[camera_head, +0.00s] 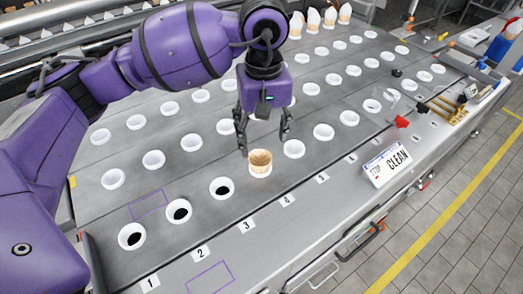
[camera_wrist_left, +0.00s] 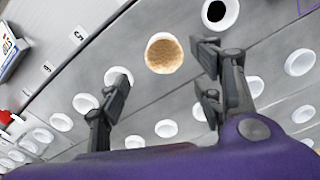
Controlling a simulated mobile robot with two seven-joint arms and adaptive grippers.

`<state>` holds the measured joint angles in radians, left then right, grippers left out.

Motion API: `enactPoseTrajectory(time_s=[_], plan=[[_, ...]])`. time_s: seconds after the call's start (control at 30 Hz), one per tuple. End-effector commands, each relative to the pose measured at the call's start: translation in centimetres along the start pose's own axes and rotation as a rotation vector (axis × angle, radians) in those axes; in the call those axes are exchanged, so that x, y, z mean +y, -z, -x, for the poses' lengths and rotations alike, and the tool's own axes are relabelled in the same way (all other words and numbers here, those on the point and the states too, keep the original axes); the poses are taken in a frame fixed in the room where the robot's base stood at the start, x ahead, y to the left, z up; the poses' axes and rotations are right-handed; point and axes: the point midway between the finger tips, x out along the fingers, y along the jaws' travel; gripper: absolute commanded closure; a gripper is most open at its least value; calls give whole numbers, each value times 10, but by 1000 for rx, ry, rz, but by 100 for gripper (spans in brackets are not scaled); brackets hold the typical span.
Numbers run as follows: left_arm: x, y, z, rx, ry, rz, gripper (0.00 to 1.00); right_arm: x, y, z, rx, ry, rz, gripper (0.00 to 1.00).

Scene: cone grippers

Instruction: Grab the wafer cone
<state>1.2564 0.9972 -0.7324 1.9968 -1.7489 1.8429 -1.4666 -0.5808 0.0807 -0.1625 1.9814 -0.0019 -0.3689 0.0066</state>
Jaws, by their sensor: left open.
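A tan wafer cone (camera_head: 260,160) stands in a white ring holder in the front row of the grey metal table. Its round open top faces up. In the left wrist view the cone (camera_wrist_left: 165,56) shows just beyond the fingertips, between them. My left gripper (camera_head: 264,147) is open and points down above and slightly behind the cone. Its two black fingers (camera_wrist_left: 162,65) are spread apart, with nothing between their pads. I cannot see the cone's lower part inside the holder. My right gripper does not show.
Empty ring holders with dark holes (camera_head: 221,188) lie to the left in the front row. More white holders (camera_head: 294,149) fill rows right and behind. A CLEAN sign (camera_head: 386,166) stands at the front edge. Filled cones (camera_head: 313,20) stand at the back.

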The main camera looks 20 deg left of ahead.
Motion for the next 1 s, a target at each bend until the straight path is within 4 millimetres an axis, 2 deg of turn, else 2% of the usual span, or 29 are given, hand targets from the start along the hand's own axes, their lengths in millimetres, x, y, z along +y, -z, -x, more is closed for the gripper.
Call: enactPoseTrajectory(time_s=[0.5, 0.8, 1.0], plan=[[-1, 2, -66, -2, 0, 0, 40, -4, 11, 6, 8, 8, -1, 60], [-1, 3, -74, -2, 1, 0, 40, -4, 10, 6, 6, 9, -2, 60], [-1, 3, -74, -2, 1, 0, 65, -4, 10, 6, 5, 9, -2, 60]])
